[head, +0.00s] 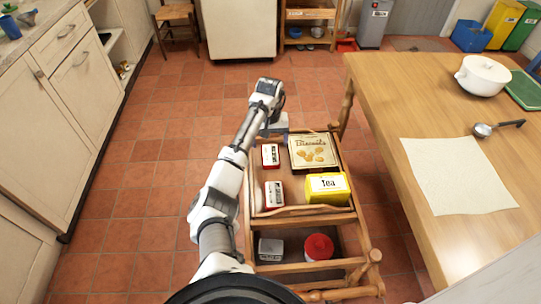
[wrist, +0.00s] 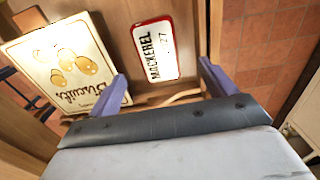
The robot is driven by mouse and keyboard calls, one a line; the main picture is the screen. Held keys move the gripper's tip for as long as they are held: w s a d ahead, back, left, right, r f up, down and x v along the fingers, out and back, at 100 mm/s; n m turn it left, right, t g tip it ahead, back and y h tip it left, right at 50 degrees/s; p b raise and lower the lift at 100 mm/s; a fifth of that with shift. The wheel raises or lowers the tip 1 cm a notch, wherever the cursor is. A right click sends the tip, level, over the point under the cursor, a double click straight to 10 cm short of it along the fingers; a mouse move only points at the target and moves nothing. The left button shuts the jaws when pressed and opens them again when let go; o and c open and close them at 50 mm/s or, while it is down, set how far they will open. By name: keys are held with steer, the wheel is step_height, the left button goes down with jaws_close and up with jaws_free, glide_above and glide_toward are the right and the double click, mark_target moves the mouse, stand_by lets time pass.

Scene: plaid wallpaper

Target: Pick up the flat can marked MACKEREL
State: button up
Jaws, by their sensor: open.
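The flat can marked MACKEREL (wrist: 154,50), red-rimmed with a white label, lies on the trolley's wooden top in the wrist view. By its place beside the Biscuits tin, it matches the farther small red can (head: 270,156) in the head view, where its lettering is too small to read. My gripper (wrist: 163,74) is open and empty, with its two bluish fingers apart, one toward each side of the can's near end. In the head view my gripper (head: 273,125) is over the trolley's far end, just beyond that can.
The Biscuits tin (head: 313,151) stands close right of the can in the head view. A second red-sided can (head: 274,194) and a yellow Tea tin (head: 328,188) are nearer. The trolley (head: 288,211) has raised edges. A wooden table (head: 390,95) stands to the right.

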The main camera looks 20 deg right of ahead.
mark_target(271, 154)
steer(key=shift+s+d+f+p, duration=0.1)
steer(key=shift+f+p, duration=0.7)
steer(key=shift+f, duration=2.15)
steer(key=c, duration=1.2)
steer(key=shift+o, duration=0.2)
steer(key=shift+r, duration=0.1)
